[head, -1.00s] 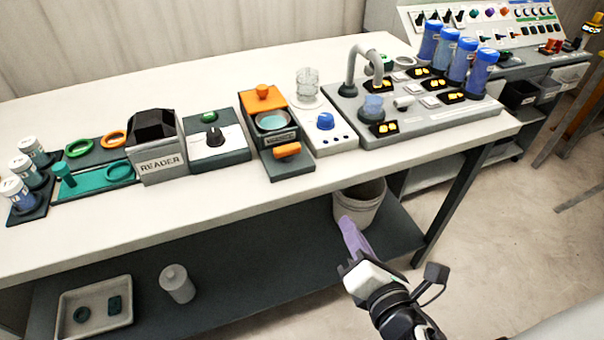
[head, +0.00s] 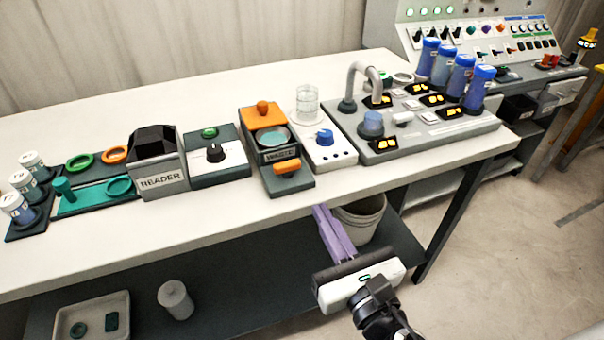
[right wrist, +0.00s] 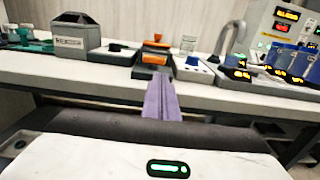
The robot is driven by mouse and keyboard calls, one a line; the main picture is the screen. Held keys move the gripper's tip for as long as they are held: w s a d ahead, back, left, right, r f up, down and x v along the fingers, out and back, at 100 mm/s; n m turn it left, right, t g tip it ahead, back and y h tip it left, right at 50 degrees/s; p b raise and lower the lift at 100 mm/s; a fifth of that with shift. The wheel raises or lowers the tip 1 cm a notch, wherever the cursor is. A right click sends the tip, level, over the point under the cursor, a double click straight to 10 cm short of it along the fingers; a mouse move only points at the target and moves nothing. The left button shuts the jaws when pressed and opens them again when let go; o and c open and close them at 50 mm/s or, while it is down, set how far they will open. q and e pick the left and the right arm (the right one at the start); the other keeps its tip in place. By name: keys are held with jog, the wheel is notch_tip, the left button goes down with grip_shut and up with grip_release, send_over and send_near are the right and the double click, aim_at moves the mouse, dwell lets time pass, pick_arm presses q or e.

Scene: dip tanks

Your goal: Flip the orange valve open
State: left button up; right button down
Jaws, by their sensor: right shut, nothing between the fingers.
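The WASTE unit (head: 270,183) is a dark box on the table with a round teal-filled basin (head: 273,138). An orange knobbed piece (head: 263,116) sits behind the basin, and an orange handle (head: 287,168) is on the front step. I cannot tell which orange part is the valve. Both orange parts also show in the right wrist view, the back one (right wrist: 157,41) above the front one (right wrist: 154,59). My right gripper (head: 321,209) has purple fingers, shut and empty, in front of the table edge, apart from the unit. My left gripper is not in view.
The READER box (head: 160,180) and a black-knob unit (head: 217,160) stand left of the WASTE unit. A blue-knob unit (head: 325,140) with a beaker (head: 307,103) stands right. A bucket (head: 360,220) and lower shelf (head: 230,285) lie below the table edge (head: 400,177).

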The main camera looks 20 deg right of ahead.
aim_at(296, 167)
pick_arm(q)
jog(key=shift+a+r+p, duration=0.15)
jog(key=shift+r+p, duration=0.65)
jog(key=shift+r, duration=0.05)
pick_arm(e)
jog(key=w, duration=1.1)
jog(key=shift+a, duration=0.2)
jog(key=shift+d, duration=0.1)
